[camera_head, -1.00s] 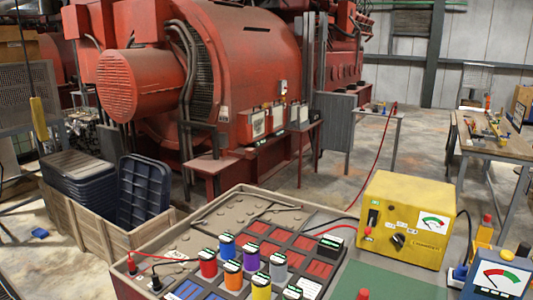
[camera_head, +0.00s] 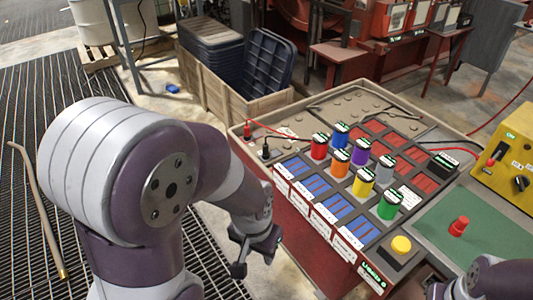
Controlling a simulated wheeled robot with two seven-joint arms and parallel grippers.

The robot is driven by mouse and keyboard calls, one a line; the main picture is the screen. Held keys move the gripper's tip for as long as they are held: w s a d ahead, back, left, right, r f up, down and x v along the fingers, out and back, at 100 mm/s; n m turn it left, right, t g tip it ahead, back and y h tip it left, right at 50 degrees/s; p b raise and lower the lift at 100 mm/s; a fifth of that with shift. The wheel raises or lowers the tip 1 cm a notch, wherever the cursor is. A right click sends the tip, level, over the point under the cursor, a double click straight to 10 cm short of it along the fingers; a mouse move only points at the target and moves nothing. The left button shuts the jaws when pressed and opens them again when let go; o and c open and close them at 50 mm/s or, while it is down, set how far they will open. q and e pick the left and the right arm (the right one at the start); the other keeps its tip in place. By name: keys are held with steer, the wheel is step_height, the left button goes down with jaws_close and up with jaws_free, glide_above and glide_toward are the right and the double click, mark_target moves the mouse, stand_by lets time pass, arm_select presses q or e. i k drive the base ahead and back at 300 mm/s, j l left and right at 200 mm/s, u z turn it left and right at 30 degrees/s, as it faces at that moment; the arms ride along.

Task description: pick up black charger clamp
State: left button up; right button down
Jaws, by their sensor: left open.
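The black charger clamp (camera_head: 265,151) stands at the left rim of the tool-and-cell bench, on a black lead. The red clamp (camera_head: 247,131) is just behind it to the left, on a red lead. My left gripper (camera_head: 257,259) is open and empty, pointing down, in front of the bench's left side and below the black clamp in the picture. It is clear of both clamps. My right arm (camera_head: 490,279) shows at the bottom right; its gripper is at the frame's edge and its jaws cannot be made out.
Several coloured cylinders (camera_head: 362,182) stand on the bench among blue and red slots. A yellow charger box (camera_head: 508,160) is at the right, by a green mat (camera_head: 470,222). A wooden crate (camera_head: 215,95) with dark bins stands behind. Grated floor (camera_head: 50,110) is at left.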

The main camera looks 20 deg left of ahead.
mark_target(265, 153)
steer(key=i+j+z, duration=0.1)
steer(key=i+j, duration=0.15)
steer(key=j, duration=0.15)
steer(key=i+j+z, duration=0.15)
steer(key=j, duration=0.3)
steer(key=i+j+z, duration=0.1)
steer(key=i+j, duration=0.2)
steer(key=j, duration=0.15)
steer(key=i+j+z, duration=0.15)
steer(key=j, duration=0.35)
steer(key=i+j+z, duration=0.1)
steer(key=j, duration=0.4)
steer(key=i+j+z, duration=0.15)
steer(key=j, duration=0.35)
steer(key=i+j+z, duration=0.1)
steer(key=i+j, duration=0.15)
steer(key=j, duration=0.3)
steer(key=i+j+z, duration=0.1)
steer(key=j, duration=0.4)
